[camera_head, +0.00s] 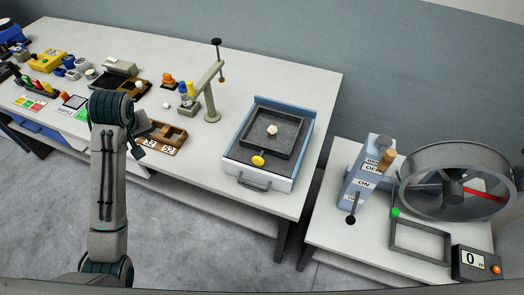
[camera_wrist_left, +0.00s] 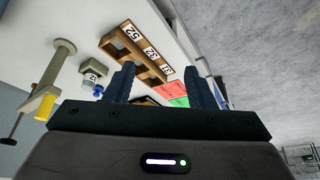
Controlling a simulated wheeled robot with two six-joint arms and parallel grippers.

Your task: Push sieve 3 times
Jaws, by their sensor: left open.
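The sieve (camera_head: 296,139) is a dark mesh tray set in a blue and white box on the right part of the long table. A pale lump (camera_head: 272,129) lies on its mesh, and a yellow knob (camera_head: 258,161) sits at its front edge. A grey handle is on the box front. My left gripper (camera_head: 146,138) is well left of the sieve, by the wooden number tray (camera_head: 168,143). In the left wrist view it (camera_wrist_left: 159,70) is open, with nothing seen between its fingers. My right gripper is not in view.
A balance-like stand (camera_head: 211,100) rises between my left gripper and the sieve. A lower table on the right holds a lever box (camera_head: 362,185), a large drum (camera_head: 440,205) and a counter (camera_head: 475,264). Several small items crowd the table's left part.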

